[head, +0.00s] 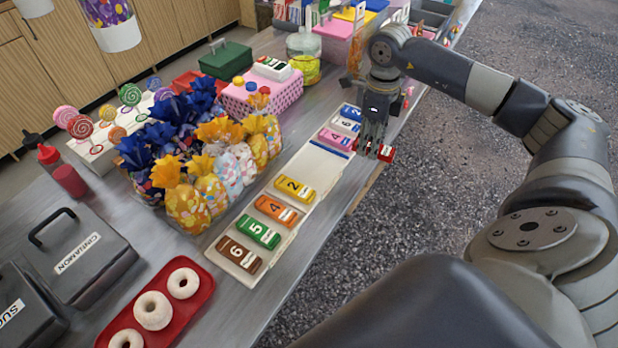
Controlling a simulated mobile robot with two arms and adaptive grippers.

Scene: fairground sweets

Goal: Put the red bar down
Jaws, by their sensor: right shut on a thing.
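My right gripper (374,143) points down at the right edge of the counter and is shut on the red bar (387,153). Only one end of the bar shows beside the fingers; whether it touches the counter I cannot tell. A long pale board (304,211) lies to the left and nearer. On it sit a yellow bar (295,188), an orange bar (277,210), a green bar (258,233) and a brown bar (239,254) in a row. Its far end, near the gripper, is bare. My left gripper is not in view.
Beyond the board's blue edge lie a pink bar (334,139) and blue-and-white bars (345,126), close left of the gripper. Wrapped sweet bags (205,190) crowd left of the board. A red tray (190,309) with doughnuts is nearer. The counter drops to open floor at right.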

